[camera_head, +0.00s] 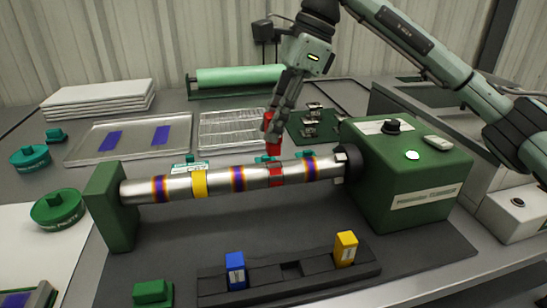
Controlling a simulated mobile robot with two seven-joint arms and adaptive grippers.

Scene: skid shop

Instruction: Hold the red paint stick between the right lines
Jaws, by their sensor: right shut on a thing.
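A silver metal tube (218,183) lies level in a green machine, with several dark purple-and-orange lines around it. The right pair of lines is the middle line (237,178) and the right line (310,167). My right gripper (274,118) is shut on the red paint stick (272,138), held roughly upright above the tube between these two lines. A red band (276,176) is on the tube below the stick. Whether the stick's tip touches the tube cannot be told. A yellow band (200,184) sits between the left lines. My left gripper is not in view.
The green machine housing (405,185) stands right of the tube, and a green end block (110,205) stands left. A black rack (275,287) in front holds a blue stick (235,270) and a yellow stick (345,248). Trays (90,150) lie behind.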

